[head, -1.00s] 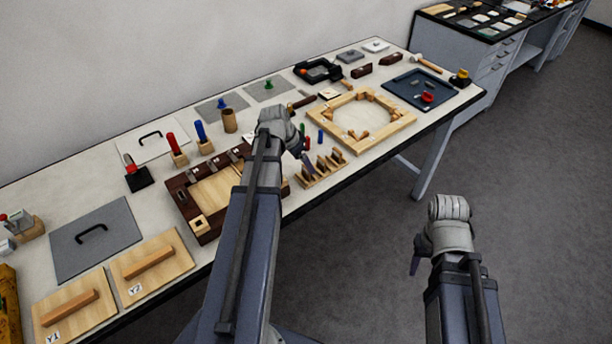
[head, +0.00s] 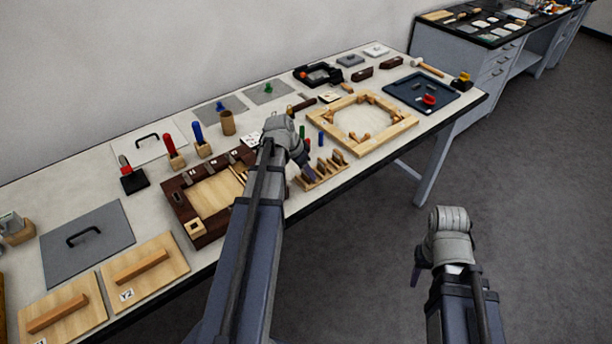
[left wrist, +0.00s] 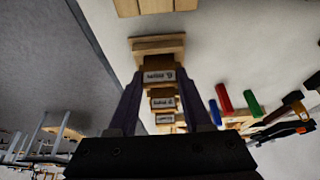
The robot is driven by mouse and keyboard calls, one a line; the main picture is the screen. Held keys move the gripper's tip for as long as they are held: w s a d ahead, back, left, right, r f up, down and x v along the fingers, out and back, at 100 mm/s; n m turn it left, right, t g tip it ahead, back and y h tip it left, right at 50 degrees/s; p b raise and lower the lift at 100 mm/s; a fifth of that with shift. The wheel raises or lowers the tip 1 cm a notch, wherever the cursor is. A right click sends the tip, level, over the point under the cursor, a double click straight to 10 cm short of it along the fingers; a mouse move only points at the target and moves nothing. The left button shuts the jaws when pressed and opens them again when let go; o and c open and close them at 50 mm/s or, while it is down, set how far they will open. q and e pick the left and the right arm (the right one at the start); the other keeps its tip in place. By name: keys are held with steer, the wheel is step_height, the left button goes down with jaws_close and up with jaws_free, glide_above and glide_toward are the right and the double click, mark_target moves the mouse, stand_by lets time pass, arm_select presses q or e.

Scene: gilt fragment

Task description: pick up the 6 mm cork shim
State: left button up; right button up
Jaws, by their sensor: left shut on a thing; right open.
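The wooden shim rack (head: 322,180) stands near the table's front edge, with upright brown shims in it. My left gripper (head: 308,172) is at the rack's left end. In the left wrist view, my left gripper's fingers (left wrist: 161,80) are shut on the brown shim (left wrist: 158,64) at the rack's end, by a label that seems to read 6 mm upside down. More labelled pieces line up nearer the camera, between the fingers. The shim's lower part is hidden, so I cannot tell whether it is clear of its slot. My right gripper (head: 417,275) is open and empty over the floor.
Red, blue and green pegs (left wrist: 237,102) stand close beside the rack. A dark wooden frame tray (head: 207,238) lies to its left and an octagonal light wood frame (head: 392,143) behind right. Free floor lies in front of the table.

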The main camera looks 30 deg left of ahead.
arm_select(q)
jaws_close()
